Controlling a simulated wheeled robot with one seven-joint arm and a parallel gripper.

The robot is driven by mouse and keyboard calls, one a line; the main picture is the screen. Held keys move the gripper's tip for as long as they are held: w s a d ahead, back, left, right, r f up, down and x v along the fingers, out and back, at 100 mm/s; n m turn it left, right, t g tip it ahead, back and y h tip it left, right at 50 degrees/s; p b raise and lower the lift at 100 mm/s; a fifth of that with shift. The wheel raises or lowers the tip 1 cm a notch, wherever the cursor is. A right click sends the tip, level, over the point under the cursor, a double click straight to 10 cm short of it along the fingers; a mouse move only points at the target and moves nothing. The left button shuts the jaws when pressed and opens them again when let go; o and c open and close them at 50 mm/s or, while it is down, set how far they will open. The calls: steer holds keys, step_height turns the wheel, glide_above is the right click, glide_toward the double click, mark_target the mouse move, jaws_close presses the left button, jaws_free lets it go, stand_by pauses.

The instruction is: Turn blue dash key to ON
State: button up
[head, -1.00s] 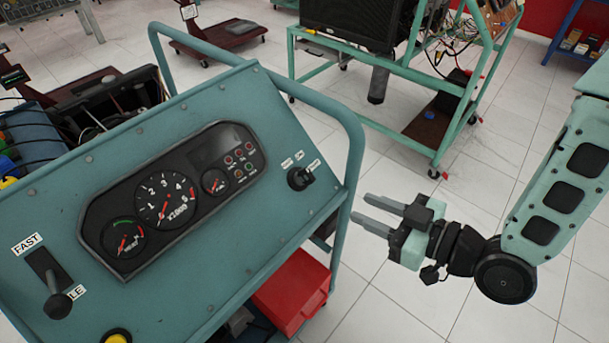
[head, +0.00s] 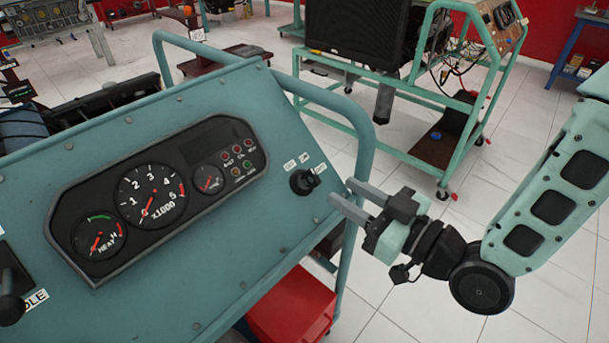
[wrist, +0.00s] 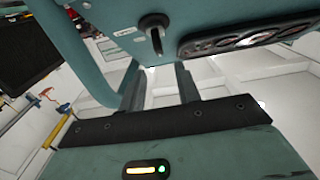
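The dash key (head: 305,181) is a black key switch at the right end of the teal dash panel (head: 225,255), with small white labels above and beside it. It also shows in the wrist view (wrist: 154,30), upper middle, with its handle pointing down in that picture. My gripper (head: 350,198) is open and empty, just right of the key and apart from it, its two grey fingers pointing left toward the panel. In the wrist view the fingers (wrist: 160,84) lie below the key with a gap between them. The labels are too small to read.
A teal tube rail (head: 362,150) runs along the panel's right edge, close by my fingers. The gauge cluster (head: 158,195) sits left of the key. A red box (head: 292,305) is below. A teal engine stand (head: 420,95) stands behind on the white tiled floor.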

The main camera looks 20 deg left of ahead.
mark_target(313, 173)
steer(key=p+x, duration=0.1)
steer(key=x, duration=0.9)
steer(key=shift+w+a+r, duration=0.1)
steer(key=shift+a, duration=0.05)
jaws_close()
